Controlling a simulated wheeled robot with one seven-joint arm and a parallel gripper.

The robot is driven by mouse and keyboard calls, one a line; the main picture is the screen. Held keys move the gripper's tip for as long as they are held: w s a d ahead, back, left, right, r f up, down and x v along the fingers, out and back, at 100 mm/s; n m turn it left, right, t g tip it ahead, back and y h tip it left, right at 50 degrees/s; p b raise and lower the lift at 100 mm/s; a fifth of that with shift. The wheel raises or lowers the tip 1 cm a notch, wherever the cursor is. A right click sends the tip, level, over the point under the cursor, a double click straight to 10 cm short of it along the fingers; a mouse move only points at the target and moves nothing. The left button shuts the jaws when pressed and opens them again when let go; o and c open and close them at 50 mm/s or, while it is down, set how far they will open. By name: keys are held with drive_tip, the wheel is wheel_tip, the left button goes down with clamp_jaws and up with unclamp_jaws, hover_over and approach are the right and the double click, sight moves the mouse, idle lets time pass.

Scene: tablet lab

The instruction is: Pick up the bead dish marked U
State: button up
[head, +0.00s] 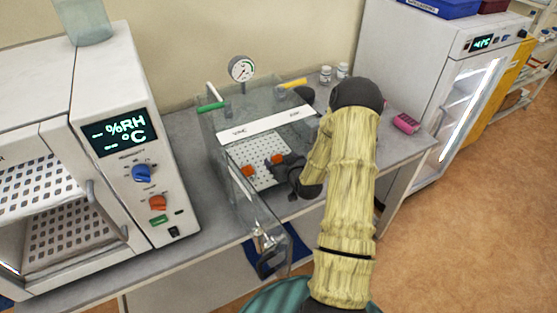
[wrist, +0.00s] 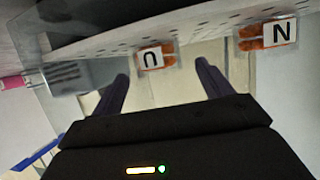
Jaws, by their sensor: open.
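The bead dish marked U (wrist: 155,57) is a small clear dish with orange beads and a white label. It stands on a perforated white shelf (wrist: 100,45), ahead of and between my two fingertips in the wrist view. My gripper (wrist: 162,80) is open and empty, with the dish apart from the fingers. In the head view my dark gripper (head: 279,167) reaches into a clear-walled chamber (head: 212,125), beside the right-hand orange dish (head: 277,158), which seems to be the U dish. Its label cannot be read there.
A second orange dish, marked N (wrist: 268,37), stands close beside it; in the head view it is the left one (head: 248,171). The chamber's clear door (head: 262,215) stands open at the front.

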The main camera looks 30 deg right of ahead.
sight(279, 157)
drive_tip(key=shift+p+x, duration=1.25)
drive_tip(key=shift+x, duration=1.3)
drive_tip(key=shift+s, duration=0.1)
drive_tip(key=c, duration=1.1)
drive_tip(key=shift+s+r+b, duration=0.1)
drive_tip(key=shift+r+b, duration=0.1)
drive_tip(key=shift+b, duration=0.35)
drive_tip(key=r+b, duration=0.1)
drive_tip(key=r, duration=0.2)
drive_tip(key=r+b, duration=0.2)
drive_tip(key=r, duration=0.1)
drive_tip(key=shift+s+r, duration=0.25)
drive_tip(key=s+p, duration=0.2)
drive_tip(key=s, duration=0.4)
drive_tip(key=s+p, duration=0.3)
drive_tip(key=s, duration=0.4)
drive_tip(key=s+p, duration=0.3)
drive_tip(key=s, duration=0.3)
drive_tip(key=shift+s+d, duration=0.15)
drive_tip(key=shift+d, duration=0.2)
